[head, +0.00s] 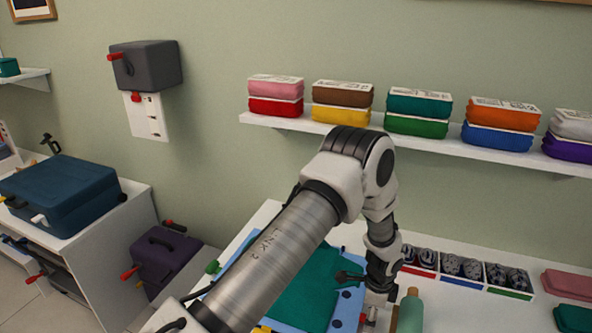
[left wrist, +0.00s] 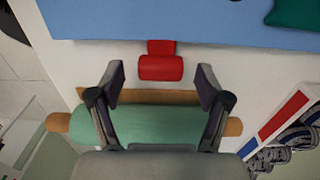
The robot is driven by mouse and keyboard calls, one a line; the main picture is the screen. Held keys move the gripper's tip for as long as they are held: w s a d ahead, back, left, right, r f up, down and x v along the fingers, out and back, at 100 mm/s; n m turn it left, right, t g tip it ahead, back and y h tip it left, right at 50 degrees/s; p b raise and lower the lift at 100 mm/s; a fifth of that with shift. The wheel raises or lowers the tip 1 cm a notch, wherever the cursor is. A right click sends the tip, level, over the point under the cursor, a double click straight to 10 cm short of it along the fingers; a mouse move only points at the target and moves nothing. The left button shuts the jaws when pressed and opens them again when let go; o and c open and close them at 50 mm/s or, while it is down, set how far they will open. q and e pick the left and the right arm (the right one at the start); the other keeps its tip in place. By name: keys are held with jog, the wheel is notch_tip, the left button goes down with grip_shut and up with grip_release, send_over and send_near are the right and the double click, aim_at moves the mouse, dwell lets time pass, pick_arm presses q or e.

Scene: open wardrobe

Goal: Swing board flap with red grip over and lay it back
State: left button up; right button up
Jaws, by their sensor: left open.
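The blue board flap (head: 345,313) lies flat on the white surface with a dark teal cloth (head: 305,285) on it. In the left wrist view the board (left wrist: 190,20) fills the top, and its red grip (left wrist: 160,66) sticks out from the near edge. My left gripper (left wrist: 160,82) is open and empty. Its two fingers are on either side of the grip, set slightly back from it, with a gap on each side. In the head view my left gripper (head: 372,308) points down at the board's right end. My right gripper is out of view.
A green roll with wooden ends (head: 410,313) lies close under the gripper. Bins of dark rolled items (head: 462,268) stand to the right. A shelf (head: 330,128) of folded, coloured cloths runs along the wall behind my arm.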

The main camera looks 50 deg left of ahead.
pick_arm(q)
jog(key=shift+w+f+b, duration=0.1)
jog(key=shift+f+b, duration=0.35)
jog(key=shift+f, duration=0.35)
dwell(0.5)
jog(key=c, duration=0.8)
jog(key=shift+o, duration=0.2)
